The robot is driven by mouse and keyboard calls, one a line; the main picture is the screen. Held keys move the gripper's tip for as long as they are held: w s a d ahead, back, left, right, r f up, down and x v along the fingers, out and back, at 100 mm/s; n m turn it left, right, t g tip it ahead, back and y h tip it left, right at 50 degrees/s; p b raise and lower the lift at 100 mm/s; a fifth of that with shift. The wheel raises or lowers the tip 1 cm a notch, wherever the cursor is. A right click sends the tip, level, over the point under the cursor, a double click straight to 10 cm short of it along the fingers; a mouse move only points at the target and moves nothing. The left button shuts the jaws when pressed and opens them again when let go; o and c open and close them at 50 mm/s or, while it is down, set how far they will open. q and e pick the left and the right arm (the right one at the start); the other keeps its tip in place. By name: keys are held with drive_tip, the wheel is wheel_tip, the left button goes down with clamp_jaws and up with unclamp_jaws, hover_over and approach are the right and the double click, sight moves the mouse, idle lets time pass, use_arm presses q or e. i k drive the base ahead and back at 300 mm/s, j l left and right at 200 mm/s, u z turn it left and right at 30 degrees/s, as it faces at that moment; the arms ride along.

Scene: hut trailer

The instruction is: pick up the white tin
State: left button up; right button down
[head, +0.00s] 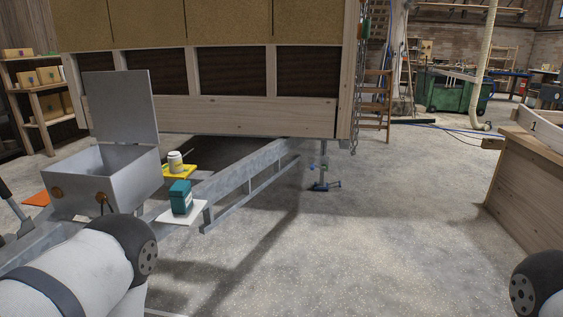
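A small white tin (175,161) with a pale lid stands upright on a yellow pad (187,172) on the grey metal trailer frame, just right of an open metal box. Parts of my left arm show at the lower left and a part of my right arm at the lower right. Neither gripper can be made out.
The open grey box (108,180) has its lid (120,105) raised, left of the tins. The trailer frame (239,178) runs back under the wooden hut (210,112). A wooden bench (525,185) stands at right. The middle floor is clear.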

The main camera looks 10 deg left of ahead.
sight(174, 158)
drive_tip(key=i+u, duration=0.1)
drive_tip(key=i, duration=0.55)
drive_tip(key=i+l+u, duration=0.1)
drive_tip(key=i, duration=0.5)
drive_tip(key=i+l+u, duration=0.1)
drive_tip(key=i, duration=0.55)
drive_tip(key=i+l+u, duration=0.1)
drive_tip(key=i, duration=0.5)
